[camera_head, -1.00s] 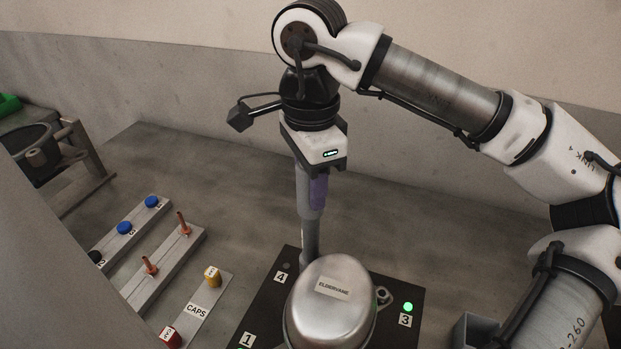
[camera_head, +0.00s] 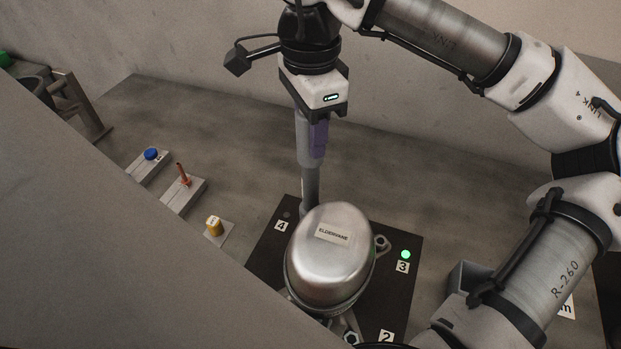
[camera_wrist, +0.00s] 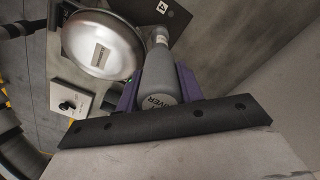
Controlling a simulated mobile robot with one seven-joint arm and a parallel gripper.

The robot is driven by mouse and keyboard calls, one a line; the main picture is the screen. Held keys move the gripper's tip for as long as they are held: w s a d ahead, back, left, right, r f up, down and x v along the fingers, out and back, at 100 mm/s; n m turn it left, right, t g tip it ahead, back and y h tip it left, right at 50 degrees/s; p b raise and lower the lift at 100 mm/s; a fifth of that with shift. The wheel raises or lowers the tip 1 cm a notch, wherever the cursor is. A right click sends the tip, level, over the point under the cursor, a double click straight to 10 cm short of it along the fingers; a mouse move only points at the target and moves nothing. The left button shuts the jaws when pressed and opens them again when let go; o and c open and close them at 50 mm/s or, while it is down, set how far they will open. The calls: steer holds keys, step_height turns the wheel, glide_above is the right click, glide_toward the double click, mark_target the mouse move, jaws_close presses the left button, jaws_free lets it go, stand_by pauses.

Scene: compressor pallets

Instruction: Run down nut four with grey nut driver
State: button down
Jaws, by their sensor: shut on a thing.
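My gripper (camera_head: 313,120) is shut on the grey nut driver (camera_head: 311,183) and holds it upright, pointing down. The driver's lower end reaches down behind the silver compressor (camera_head: 327,265), near the corner of the black pallet (camera_head: 262,240) labelled 4. The tip and nut four are hidden by the compressor, so I cannot tell if they touch. The lamp by label 4 (camera_head: 282,226) is dark; the green lamp (camera_head: 405,254) by label 3 is lit. In the wrist view the driver (camera_wrist: 160,80) sits between the purple fingers (camera_wrist: 187,84), beside the compressor dome (camera_wrist: 103,45).
Left of the pallet stand a block with a blue cap (camera_head: 151,154), a block with an orange peg (camera_head: 184,174) and a block with a yellow cap (camera_head: 214,225). A grey panel covers the lower left. A grey bin (camera_head: 465,280) stands to the right.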

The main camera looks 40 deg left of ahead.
steer(key=shift+f+b, duration=0.65)
steer(key=shift+f, duration=0.15)
stand_by(2.7)
steer(key=shift+r, duration=0.1)
steer(key=shift+r+p, duration=1.8)
steer(key=shift+r, duration=0.7)
